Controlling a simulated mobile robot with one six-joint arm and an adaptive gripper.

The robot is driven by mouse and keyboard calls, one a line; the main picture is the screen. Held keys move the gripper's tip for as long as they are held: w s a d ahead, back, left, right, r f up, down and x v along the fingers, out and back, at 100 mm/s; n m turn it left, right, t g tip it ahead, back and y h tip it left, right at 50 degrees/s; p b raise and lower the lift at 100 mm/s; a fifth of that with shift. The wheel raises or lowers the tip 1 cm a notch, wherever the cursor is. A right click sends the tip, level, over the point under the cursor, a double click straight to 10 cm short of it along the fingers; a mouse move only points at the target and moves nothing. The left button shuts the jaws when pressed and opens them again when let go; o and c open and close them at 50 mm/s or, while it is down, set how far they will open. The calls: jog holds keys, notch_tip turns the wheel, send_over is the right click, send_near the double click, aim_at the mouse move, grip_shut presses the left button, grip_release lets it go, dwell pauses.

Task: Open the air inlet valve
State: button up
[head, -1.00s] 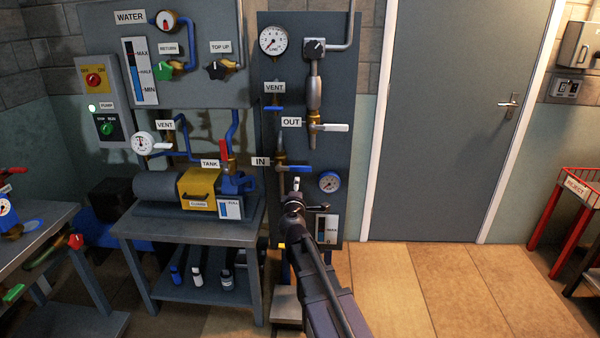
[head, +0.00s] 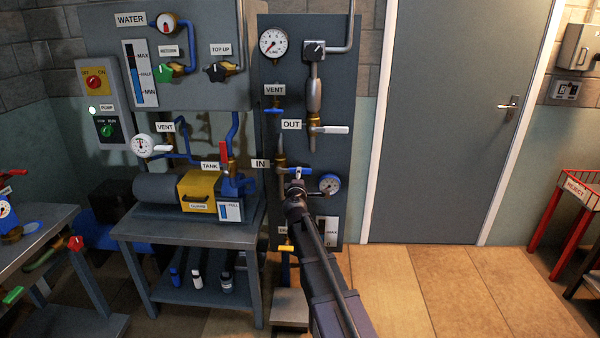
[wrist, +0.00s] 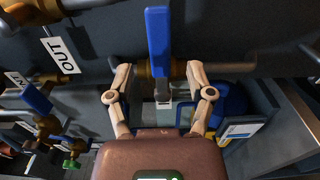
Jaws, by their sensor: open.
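The IN label (head: 260,164) marks a pipe on the grey panel, with a brass valve (head: 281,160) and a blue lever (head: 305,170) just right of it. The lever is partly hidden behind my gripper (head: 298,179) in the head view. In the wrist view the blue lever (wrist: 158,40) stands across the upper middle, in front of the brass valve body (wrist: 150,67). My gripper (wrist: 160,75) is open, with one finger on each side of the lever's line. Gaps show on both sides; I cannot tell the depth between fingers and lever.
The OUT valve with a white lever (head: 333,130) sits above, and the VENT valve's blue handle (head: 274,110) is up left. A small gauge (head: 330,184) is close right of my gripper. The bench (head: 180,228) with a pump stands left. The floor right is clear.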

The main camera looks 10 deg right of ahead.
aim_at(294, 171)
jog(key=shift+x, duration=2.6)
jog(key=shift+c, duration=0.2)
grip_shut()
